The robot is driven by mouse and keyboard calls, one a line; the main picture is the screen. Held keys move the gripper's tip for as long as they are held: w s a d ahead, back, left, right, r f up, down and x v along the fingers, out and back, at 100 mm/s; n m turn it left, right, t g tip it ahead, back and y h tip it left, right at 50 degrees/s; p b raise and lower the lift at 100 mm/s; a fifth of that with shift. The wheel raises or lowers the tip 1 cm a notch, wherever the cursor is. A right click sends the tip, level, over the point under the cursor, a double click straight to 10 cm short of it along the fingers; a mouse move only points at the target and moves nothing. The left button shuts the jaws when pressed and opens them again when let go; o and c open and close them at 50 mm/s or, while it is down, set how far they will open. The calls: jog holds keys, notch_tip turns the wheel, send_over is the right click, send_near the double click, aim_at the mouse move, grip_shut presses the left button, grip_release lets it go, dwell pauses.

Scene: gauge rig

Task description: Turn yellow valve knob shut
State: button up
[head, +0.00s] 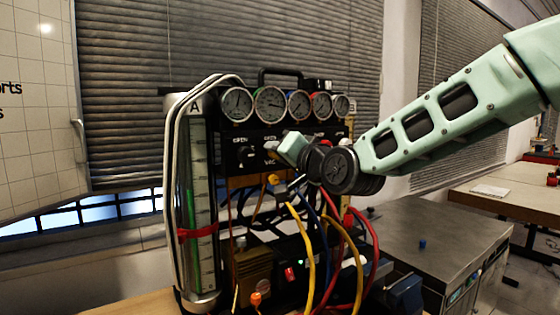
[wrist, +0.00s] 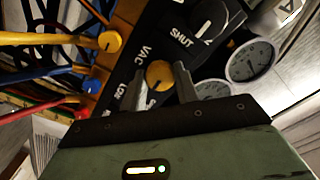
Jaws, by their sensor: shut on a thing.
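The yellow valve knob (wrist: 158,74) sits on the black panel beside the VAC label in the wrist view. My gripper (wrist: 161,72) has one finger on each side of the knob and is shut on it.
A black knob (wrist: 208,18) beside a SHUT label is close by. Several round gauges (head: 270,104) line the rig's top. Yellow, red and blue hoses hang below, one from a yellow fitting (head: 273,179). A clear column (head: 198,210) stands left. A grey cabinet (head: 440,240) stands right.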

jog(key=shift+m, duration=0.4)
jog(key=o, duration=1)
jog(key=shift+c, duration=0.2)
jog(key=b+v, duration=0.1)
jog(key=v, duration=1.6)
jog(key=shift+d+b, duration=0.2)
jog(key=shift+b, duration=0.2)
jog(key=shift+s, duration=0.15)
